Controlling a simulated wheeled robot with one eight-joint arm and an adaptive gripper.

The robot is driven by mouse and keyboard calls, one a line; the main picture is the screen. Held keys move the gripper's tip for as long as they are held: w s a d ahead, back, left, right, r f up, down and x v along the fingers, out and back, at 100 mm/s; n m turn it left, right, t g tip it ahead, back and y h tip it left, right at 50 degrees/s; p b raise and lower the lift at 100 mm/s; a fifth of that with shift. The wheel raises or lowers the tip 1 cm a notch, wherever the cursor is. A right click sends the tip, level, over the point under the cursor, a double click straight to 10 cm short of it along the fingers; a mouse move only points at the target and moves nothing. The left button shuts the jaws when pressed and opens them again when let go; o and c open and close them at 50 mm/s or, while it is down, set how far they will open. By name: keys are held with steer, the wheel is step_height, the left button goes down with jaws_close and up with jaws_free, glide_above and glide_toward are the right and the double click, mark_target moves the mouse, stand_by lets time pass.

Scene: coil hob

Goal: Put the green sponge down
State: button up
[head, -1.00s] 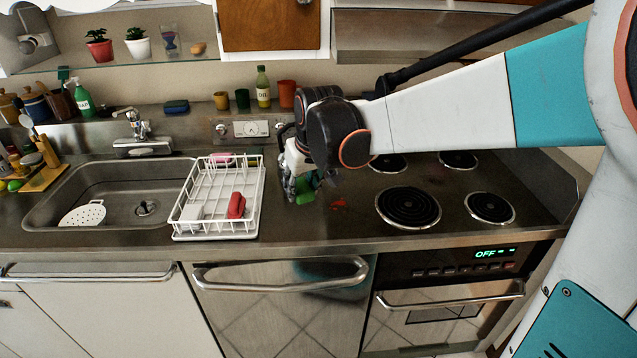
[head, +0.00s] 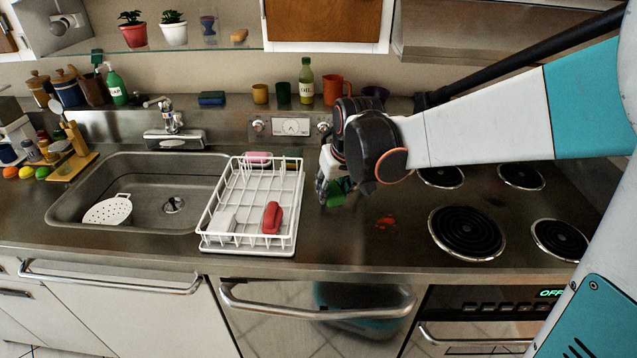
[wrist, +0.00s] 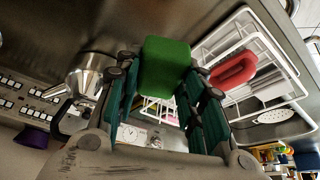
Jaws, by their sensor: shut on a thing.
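The green sponge (head: 336,192) is between the fingers of my gripper (head: 328,186), over the steel counter between the dish rack and the hob. In the wrist view the sponge (wrist: 165,66) sits between the two fingertips of my gripper (wrist: 167,82), which is shut on it. In the head view the sponge is partly hidden by my gripper. I cannot tell whether its underside touches the counter.
A white dish rack (head: 209,236) with a red thing (head: 271,217) stands left of my gripper. The coil hob (head: 467,232) is to the right, a red patch (head: 386,221) between. The sink (head: 150,205) is further left. Cups and an oil bottle (head: 306,82) stand behind.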

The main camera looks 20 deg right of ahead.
mark_target(329, 232)
step_height(329, 232, down, 13)
steer(key=b, duration=0.4)
steer(key=shift+f, duration=0.1)
steer(key=shift+f, duration=0.15)
steer(key=o, duration=1.3)
steer(key=p+v, duration=0.4)
steer(key=v, duration=0.7)
steer(key=s+r+t, duration=0.1)
steer(key=s+r, duration=0.1)
steer(key=s, duration=0.4)
steer(key=s+r, duration=0.3)
steer(key=s, duration=0.3)
steer(key=s+r+m+t, duration=0.1)
steer(key=s+r, duration=0.2)
steer(key=s, duration=0.3)
steer(key=shift+a+t, duration=0.2)
steer(key=shift+t, duration=0.1)
